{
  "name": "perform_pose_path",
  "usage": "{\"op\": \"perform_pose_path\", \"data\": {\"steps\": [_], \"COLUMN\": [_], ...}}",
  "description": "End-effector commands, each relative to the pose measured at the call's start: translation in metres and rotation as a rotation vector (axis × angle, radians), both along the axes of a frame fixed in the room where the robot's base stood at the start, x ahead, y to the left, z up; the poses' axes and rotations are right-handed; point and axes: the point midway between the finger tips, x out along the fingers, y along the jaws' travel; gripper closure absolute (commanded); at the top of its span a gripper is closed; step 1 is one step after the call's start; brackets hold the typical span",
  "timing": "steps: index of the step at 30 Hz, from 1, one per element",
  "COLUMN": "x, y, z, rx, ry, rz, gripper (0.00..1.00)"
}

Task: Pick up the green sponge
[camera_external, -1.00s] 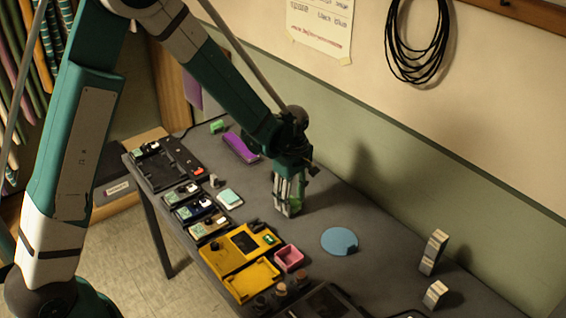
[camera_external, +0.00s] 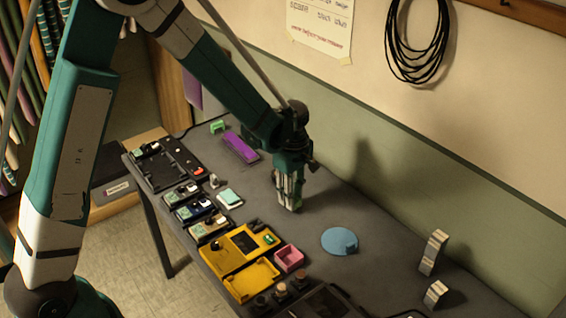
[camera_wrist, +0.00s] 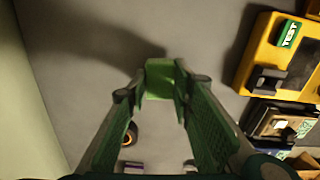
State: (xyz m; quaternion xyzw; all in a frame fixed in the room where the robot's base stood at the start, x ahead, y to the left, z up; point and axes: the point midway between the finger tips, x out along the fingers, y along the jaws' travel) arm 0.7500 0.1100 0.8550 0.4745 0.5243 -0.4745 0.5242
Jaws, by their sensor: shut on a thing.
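The green sponge (camera_wrist: 159,78) is a small green block between the two fingertips of my gripper (camera_wrist: 157,92) in the wrist view. My gripper is shut on it, with a finger against each side. In the external view my gripper (camera_external: 290,204) points down over the middle of the table. The sponge cannot be made out clearly there. How far it is above the table is hard to tell.
A yellow device (camera_external: 238,248) and a pink box (camera_external: 289,258) stand in front of my gripper. A blue disc (camera_external: 339,241) lies to its right, a purple block (camera_external: 240,147) to its left. Striped blocks (camera_external: 433,252) stand at the right. A wall runs behind the table.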

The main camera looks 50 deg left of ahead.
Motion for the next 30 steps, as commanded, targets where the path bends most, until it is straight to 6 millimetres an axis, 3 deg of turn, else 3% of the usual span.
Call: {"op": "perform_pose_path", "data": {"steps": [18,30], "x": [0.000,0.000], "y": [0.000,0.000], "z": [0.076,0.085], "rx": [0.000,0.000], "ry": [0.000,0.000], "rz": [0.000,0.000], "gripper": [0.83,0.83]}}
